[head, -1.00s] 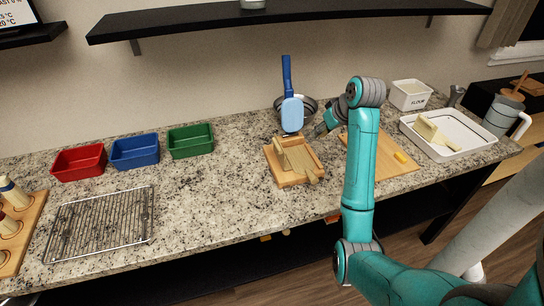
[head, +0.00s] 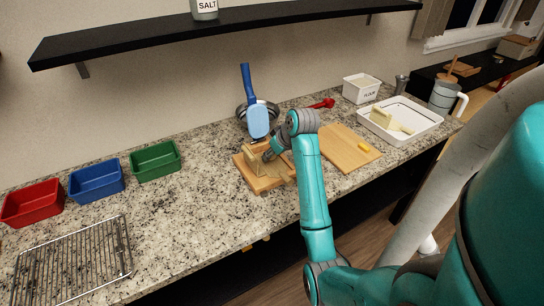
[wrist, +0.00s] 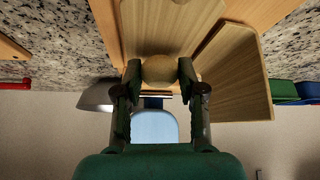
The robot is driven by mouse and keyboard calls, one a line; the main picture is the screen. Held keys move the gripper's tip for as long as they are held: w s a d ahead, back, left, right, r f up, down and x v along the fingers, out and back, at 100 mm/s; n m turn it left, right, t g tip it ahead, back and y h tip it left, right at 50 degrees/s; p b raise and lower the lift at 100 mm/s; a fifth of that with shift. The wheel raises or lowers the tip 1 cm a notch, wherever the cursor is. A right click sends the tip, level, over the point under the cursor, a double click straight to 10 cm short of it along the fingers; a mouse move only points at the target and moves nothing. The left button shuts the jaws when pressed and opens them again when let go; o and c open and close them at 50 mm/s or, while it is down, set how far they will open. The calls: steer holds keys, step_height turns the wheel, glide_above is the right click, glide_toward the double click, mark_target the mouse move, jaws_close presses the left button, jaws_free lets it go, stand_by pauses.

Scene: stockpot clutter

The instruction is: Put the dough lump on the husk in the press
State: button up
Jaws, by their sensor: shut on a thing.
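My gripper (wrist: 158,72) is shut on the round tan dough lump (wrist: 158,69), which sits between its fingertips in the wrist view. In the head view my gripper (head: 270,154) is at the wooden press (head: 262,184), over its right back part; I cannot make out the dough there. The pale, grained husk (wrist: 170,25) lies in the press, beyond the dough in the wrist view. A wooden board (wrist: 238,80) of the press stands tilted up beside it, also seen in the head view (head: 253,160). Whether the dough touches the husk is unclear.
A blue paddle-like tool (head: 258,118) stands upright just behind the press, near a metal bowl (head: 243,112). A cutting board (head: 345,150) lies to the right. Red, blue and green bins (head: 155,161) and a wire rack (head: 75,265) are left. Counter between is clear.

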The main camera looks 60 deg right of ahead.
steer(key=shift+f, duration=0.6)
steer(key=shift+f, duration=0.1)
steer(key=o, duration=1.1)
